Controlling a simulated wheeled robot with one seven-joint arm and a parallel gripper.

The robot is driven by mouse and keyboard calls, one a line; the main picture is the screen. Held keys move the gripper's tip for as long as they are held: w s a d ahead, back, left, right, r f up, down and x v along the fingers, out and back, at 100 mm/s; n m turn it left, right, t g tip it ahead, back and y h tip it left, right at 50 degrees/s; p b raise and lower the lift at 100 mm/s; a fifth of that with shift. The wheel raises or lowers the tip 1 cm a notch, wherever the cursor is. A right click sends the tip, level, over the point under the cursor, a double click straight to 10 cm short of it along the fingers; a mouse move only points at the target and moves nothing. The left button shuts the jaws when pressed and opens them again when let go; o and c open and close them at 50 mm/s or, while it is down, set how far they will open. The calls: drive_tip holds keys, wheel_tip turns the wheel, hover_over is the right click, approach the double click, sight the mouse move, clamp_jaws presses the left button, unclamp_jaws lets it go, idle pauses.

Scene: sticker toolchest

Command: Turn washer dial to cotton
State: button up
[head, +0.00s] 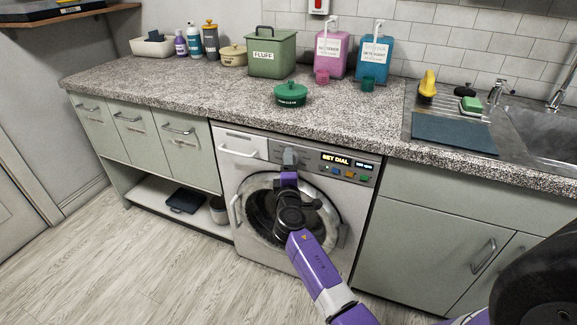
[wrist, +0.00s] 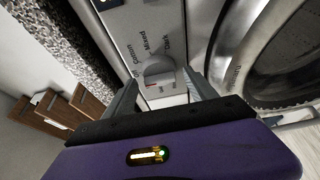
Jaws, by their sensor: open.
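The washer (head: 226,165) stands under the counter, and its display (head: 335,159) reads "SET DIAL". The dial (wrist: 158,68) is a grey knob on the light control panel in the wrist view. Labels around it include "Cotton", "Mixed" and "Dark"; others are too small or slanted to read surely. A small red mark shows at the dial's lower edge, away from the Cotton label. My gripper (wrist: 160,90) is open, with one finger on each side of the dial; contact is not clear. In the head view my gripper (head: 289,160) covers the dial area.
The round washer door (head: 338,215) is shut below the panel. Coloured buttons (head: 349,175) sit right of my gripper. A green lidded pot (head: 291,95) stands on the counter (head: 200,95) above. The floor (head: 120,265) at left is clear.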

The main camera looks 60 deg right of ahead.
drive_tip(key=c, duration=1.3)
drive_tip(key=shift+f, duration=0.1)
drive_tip(key=shift+b, duration=0.45)
drive_tip(key=m+b, duration=0.2)
drive_tip(key=b, duration=0.4)
drive_tip(key=m+h+b, duration=0.1)
drive_tip(key=m+b, duration=0.1)
drive_tip(key=b, duration=0.4)
drive_tip(key=f+m+h+b, duration=0.1)
drive_tip(key=m+b, duration=0.1)
drive_tip(key=b, duration=0.4)
drive_tip(key=shift+w+f, duration=0.1)
drive_tip(key=m+h+b, duration=0.1)
drive_tip(key=b, duration=0.1)
drive_tip(key=shift+m+b, duration=0.35)
drive_tip(key=shift+m, duration=0.05)
drive_tip(key=shift+c, duration=0.3)
drive_tip(key=shift+r+m+b, duration=0.35)
drive_tip(key=shift+m+b, duration=0.05)
drive_tip(key=shift+b, duration=0.25)
